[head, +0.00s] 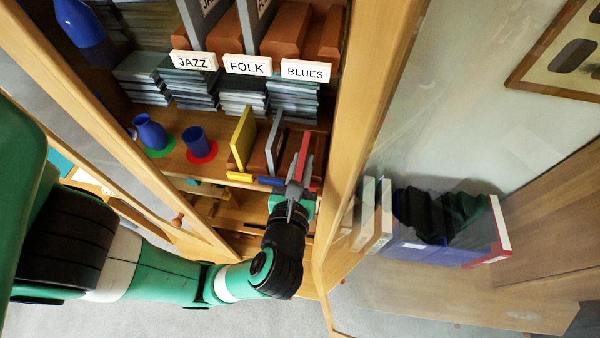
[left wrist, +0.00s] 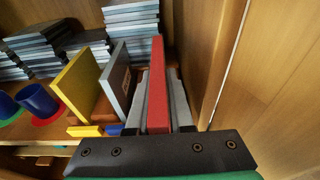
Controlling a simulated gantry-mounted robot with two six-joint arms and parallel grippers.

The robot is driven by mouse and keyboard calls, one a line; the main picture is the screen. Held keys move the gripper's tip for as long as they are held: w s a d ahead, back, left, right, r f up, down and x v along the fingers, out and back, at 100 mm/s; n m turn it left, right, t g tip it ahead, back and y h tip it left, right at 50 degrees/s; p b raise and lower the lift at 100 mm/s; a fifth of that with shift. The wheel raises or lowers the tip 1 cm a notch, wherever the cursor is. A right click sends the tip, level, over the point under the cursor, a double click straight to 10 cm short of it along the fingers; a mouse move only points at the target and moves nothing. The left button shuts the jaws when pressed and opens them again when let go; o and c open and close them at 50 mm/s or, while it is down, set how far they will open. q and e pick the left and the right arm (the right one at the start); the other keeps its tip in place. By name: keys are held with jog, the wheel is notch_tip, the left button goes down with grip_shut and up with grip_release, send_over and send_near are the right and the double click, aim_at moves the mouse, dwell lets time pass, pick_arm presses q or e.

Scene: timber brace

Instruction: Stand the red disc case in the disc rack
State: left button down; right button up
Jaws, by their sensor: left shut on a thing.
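The red disc case (head: 304,155) is held upright on edge in my left gripper (head: 299,178), at the right end of the cabinet shelf. In the left wrist view the red case (left wrist: 158,85) stands between the two grey fingers, which are shut on it. The brown wooden disc rack (head: 258,161) is just left of the gripper and holds a yellow case (head: 242,138) and a grey case (head: 273,142), both upright. The red case is to the right of the grey one, with a gap between them. The gripper hides whether its lower edge touches the rack. My right gripper is not in view.
The cabinet's wooden side wall (left wrist: 211,50) is close on the right of the gripper. Stacks of cases (head: 240,98) fill the shelf behind, under the JAZZ, FOLK and BLUES signs. A blue piece (head: 271,181) lies in front of the rack.

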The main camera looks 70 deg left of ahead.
pick_arm(q)
jog(key=x, duration=0.2)
jog(key=r+x, duration=0.1)
jog(key=x, duration=0.1)
jog(key=shift+w+a+f, duration=0.1)
jog(key=shift+w+a, duration=0.05)
jog(key=shift+a, duration=0.3)
jog(key=shift+w+a+f+b, duration=0.5)
jog(key=shift+a+f+b, duration=0.2)
jog(key=shift+a, duration=0.1)
jog(key=shift+w+a+f+b, duration=0.45)
jog(key=shift+a+f+b, duration=0.2)
jog(key=shift+a, duration=0.2)
jog(key=shift+w+a+f+b, duration=0.5)
jog(key=shift+a+f+b, duration=0.2)
jog(key=shift+a, duration=0.1)
jog(key=c, duration=0.7)
grip_release()
jog(key=v, duration=1.1)
jog(key=shift+s+d, duration=0.2)
jog(key=shift+d, duration=0.1)
